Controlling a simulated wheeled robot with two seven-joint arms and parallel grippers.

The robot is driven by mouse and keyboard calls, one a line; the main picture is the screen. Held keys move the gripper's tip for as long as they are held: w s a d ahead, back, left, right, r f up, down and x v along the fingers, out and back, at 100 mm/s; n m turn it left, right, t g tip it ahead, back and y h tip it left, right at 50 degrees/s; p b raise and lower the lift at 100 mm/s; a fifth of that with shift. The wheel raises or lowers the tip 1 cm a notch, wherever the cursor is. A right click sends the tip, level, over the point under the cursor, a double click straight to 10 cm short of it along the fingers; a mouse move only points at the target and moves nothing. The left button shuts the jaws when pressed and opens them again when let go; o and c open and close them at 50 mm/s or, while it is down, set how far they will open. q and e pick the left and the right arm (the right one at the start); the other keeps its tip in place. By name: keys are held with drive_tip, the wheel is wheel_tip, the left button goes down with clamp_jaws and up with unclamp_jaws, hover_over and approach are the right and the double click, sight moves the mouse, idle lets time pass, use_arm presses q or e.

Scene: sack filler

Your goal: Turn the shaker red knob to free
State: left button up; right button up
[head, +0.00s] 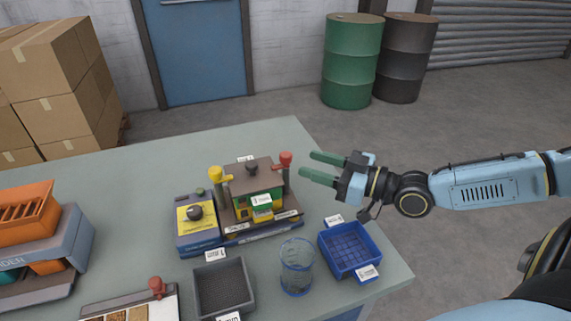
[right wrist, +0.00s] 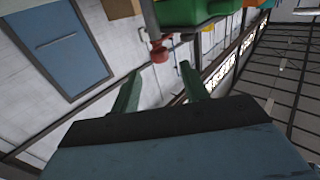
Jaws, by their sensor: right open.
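The shaker (head: 252,198) stands on the grey-green table, a brown-topped machine with green and yellow parts. Its red knob (head: 286,158) sits on a post at its right side; a yellow knob (head: 215,173) is on its left post. My right gripper (head: 318,168) is open and empty, just right of the red knob, its green fingers pointing left toward it. In the right wrist view the red knob (right wrist: 159,52) shows beyond the fingertips, apart from them, and my right gripper (right wrist: 158,82) has an empty gap. My left gripper is not in view.
A control box with a black dial (head: 194,212) adjoins the shaker's left. In front are a dark grey tray (head: 199,307), a clear beaker (head: 297,268) and a blue bin (head: 328,259). An orange-topped machine (head: 75,247) is at left.

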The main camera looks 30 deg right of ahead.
sight(286, 154)
drive_tip(key=b+x, duration=0.1)
drive_tip(key=x, duration=0.5)
drive_tip(key=shift+b, duration=0.35)
drive_tip(key=shift+w+a+r, duration=0.1)
drive_tip(key=shift+w+a, duration=0.15)
drive_tip(key=shift+w, duration=0.15)
drive_tip(key=shift+w+a, duration=0.1)
drive_tip(key=shift+w, duration=0.05)
drive_tip(key=c, duration=0.8)
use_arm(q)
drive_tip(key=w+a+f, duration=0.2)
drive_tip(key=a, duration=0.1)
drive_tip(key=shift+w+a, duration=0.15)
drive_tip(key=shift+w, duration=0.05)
use_arm(e)
drive_tip(key=shift+c, duration=0.8)
